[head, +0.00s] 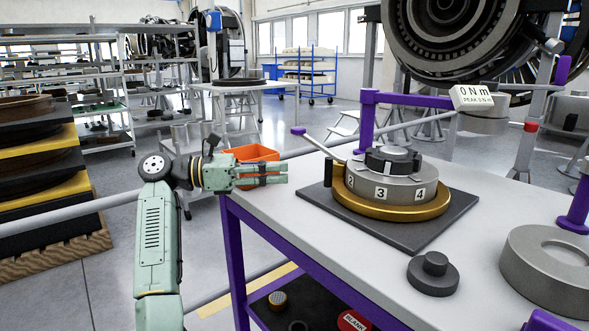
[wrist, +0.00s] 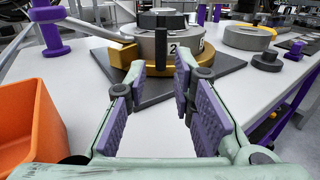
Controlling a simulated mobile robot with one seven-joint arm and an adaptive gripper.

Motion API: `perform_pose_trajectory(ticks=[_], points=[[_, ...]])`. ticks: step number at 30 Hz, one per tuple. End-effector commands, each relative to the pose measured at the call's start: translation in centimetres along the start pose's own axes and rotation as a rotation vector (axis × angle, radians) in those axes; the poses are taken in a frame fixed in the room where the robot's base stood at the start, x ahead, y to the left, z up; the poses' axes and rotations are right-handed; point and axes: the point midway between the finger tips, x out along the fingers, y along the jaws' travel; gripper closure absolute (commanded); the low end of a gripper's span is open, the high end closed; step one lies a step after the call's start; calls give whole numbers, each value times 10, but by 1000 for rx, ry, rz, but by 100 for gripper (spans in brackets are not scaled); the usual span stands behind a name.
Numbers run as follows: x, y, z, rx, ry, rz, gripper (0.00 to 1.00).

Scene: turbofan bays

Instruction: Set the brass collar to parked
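The brass collar (head: 400,211) is a gold ring around the foot of a grey drum (head: 385,180) marked 2, 3 and 4. The drum stands on a dark square mat (head: 325,206) on the white bench. In the wrist view my gripper (wrist: 161,78) is open and empty.
A grey lever with a purple knob (head: 298,131) leans out left from the drum. An orange bin (head: 255,153) is behind my gripper. A dark stepped knob (head: 434,272) and a grey ring (head: 552,258) stand at right. A readout (head: 477,97) shows 0 N m.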

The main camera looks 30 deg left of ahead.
Motion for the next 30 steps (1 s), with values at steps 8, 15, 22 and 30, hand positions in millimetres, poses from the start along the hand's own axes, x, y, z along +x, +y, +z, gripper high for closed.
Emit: perform_pose_trajectory(ticks=[8,15,22,30], points=[[-6,0,0,1,1,-2,77],[-2,1,17,26,-55,14,88],[-7,1,146,164,-508,140,100],[-93,-6,274,73,-1147,355,100]])
